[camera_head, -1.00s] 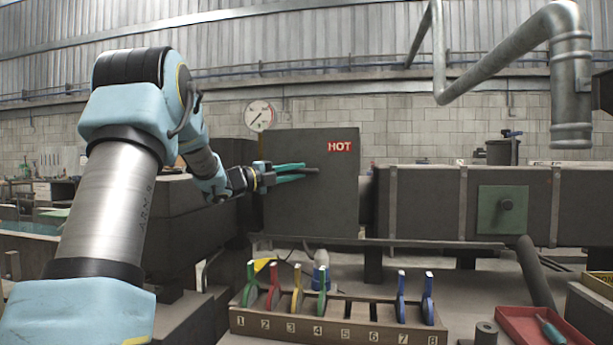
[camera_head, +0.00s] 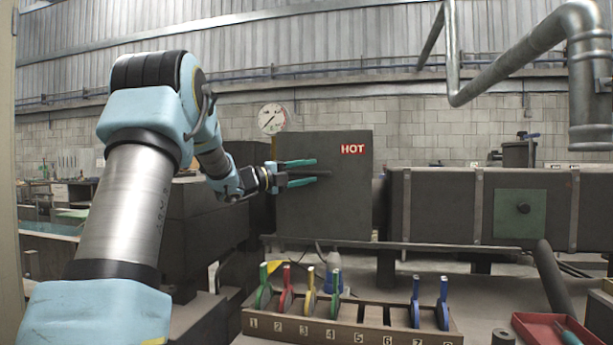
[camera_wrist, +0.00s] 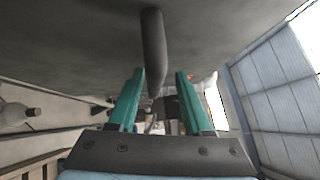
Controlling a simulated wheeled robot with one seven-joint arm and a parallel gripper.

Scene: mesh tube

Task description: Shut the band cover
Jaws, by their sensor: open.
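The band cover (camera_head: 345,205) is a flat dark grey panel with a red HOT label, standing upright left of the long dark duct. It also fills the top of the wrist view (camera_wrist: 75,45). A dark rounded bar handle (camera_wrist: 153,45) sticks out from its face. My gripper (camera_head: 317,171) is in front of the cover's left part, its two teal fingers open, one above and one below the handle in the head view. In the wrist view the handle lies between the spread fingers, with a gap visible on the right side. Whether the other finger touches it is unclear.
A wooden rack (camera_head: 350,332) with numbered slots and coloured levers stands in front below. A red tray (camera_head: 555,328) lies at the lower right. The duct (camera_head: 440,205) runs right from the cover. A round gauge (camera_head: 272,118) sits behind the cover.

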